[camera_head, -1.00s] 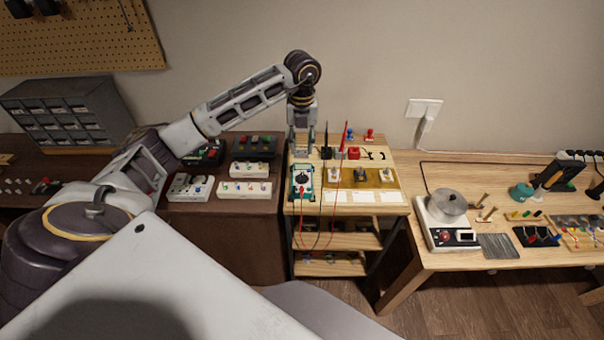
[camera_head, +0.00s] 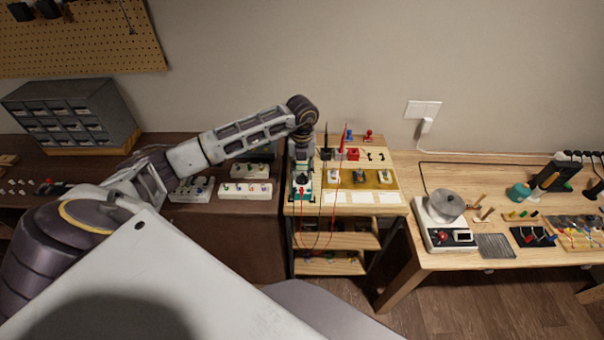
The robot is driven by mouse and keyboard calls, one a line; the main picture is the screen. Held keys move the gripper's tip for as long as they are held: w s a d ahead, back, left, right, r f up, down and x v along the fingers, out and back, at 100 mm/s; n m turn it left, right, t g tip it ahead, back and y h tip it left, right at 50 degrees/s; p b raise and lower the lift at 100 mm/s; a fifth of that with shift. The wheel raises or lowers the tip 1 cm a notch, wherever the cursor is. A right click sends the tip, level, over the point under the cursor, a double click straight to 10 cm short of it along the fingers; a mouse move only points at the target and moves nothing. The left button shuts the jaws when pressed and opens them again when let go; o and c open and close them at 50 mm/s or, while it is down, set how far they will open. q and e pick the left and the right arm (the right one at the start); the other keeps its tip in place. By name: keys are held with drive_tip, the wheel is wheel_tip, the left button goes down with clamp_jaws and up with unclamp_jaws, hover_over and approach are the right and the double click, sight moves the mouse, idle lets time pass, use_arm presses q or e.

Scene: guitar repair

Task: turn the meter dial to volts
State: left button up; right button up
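The meter (camera_head: 301,193) is a small teal-and-white box at the left front of the wooden shelf unit's top (camera_head: 345,209). Its black dial (camera_head: 302,181) shows only in part, and I cannot read its setting. My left gripper (camera_head: 302,172) points down right over the meter, with its fingers at or just above the dial. Whether they touch or grip the dial is too small to tell. A red probe (camera_head: 343,139) and a black probe (camera_head: 326,138) stand behind the meter, with leads hanging down in front. My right gripper is not in view.
A brass-coloured plate (camera_head: 360,178) with several switches lies right of the meter. White pedal boxes (camera_head: 245,190) stand on the dark bench to the left. A hot plate with a pot (camera_head: 446,205) stands on the right table. The back wall is close behind.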

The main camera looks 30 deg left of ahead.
sight(302, 178)
use_arm(q)
drive_tip(key=shift+f, duration=1.45)
clamp_jaws()
